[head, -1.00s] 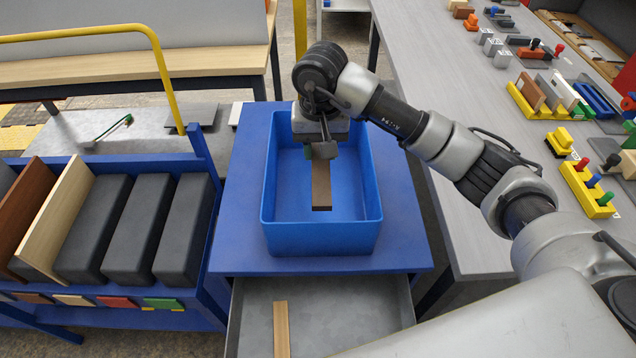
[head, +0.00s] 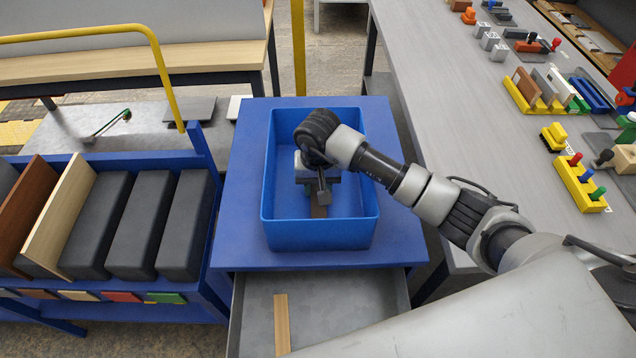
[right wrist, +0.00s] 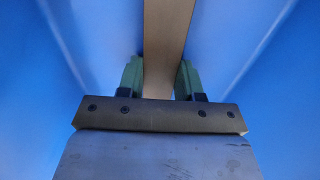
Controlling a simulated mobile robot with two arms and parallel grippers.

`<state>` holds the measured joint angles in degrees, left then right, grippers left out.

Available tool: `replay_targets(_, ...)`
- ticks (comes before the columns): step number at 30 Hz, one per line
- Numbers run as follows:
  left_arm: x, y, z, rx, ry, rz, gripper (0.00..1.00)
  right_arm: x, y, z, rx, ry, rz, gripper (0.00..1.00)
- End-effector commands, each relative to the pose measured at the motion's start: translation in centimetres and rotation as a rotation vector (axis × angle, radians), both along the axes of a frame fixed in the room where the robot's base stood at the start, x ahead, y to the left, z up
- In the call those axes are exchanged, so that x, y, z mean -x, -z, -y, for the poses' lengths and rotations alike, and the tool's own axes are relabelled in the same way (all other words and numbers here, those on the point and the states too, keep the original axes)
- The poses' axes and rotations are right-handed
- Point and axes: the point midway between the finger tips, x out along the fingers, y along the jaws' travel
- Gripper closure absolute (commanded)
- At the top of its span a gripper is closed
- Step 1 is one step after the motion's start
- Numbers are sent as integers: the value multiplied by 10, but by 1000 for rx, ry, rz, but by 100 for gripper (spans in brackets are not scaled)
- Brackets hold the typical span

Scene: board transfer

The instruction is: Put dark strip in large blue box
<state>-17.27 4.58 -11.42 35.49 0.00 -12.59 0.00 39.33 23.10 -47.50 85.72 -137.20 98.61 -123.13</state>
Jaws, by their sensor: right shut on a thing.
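The large blue box (head: 318,236) stands open on a blue table. My right gripper (head: 322,196) is down inside the box, shut on the dark strip (head: 319,211). In the head view the gripper and wrist hide most of the strip. In the right wrist view the brown strip (right wrist: 168,35) runs between the two green fingertips (right wrist: 160,80), with blue box walls on both sides. I cannot tell whether the strip touches the box floor. My left gripper is not in view.
A light wooden strip (head: 282,322) lies in the grey drawer (head: 340,300) below the table. A blue rack (head: 205,262) with dark blocks and boards stands at left. A grey table (head: 440,90) with several coloured parts is at right.

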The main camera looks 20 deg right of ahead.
Motion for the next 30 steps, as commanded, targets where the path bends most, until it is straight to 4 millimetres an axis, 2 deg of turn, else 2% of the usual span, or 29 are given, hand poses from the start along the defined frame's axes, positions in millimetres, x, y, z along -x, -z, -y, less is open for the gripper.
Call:
replay_targets(5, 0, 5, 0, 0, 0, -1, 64, 0, 4, 0, 1, 0, 1, 90)
replay_targets(6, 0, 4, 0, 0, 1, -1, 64, 0, 3, 0, 1, 0, 1, 60)
replay_targets(10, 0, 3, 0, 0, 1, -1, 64, 0, 2, 0, 1, 0, 0, 40)
replay_targets(22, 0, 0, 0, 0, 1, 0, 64, -1, -4, 0, -1, 0, 1, 39)
replay_targets(26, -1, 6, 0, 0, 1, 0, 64, -1, -26, 1, 1, -1, 5, 39)
replay_targets(30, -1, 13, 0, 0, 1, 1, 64, -1, -57, 0, 2, -1, 7, 39)
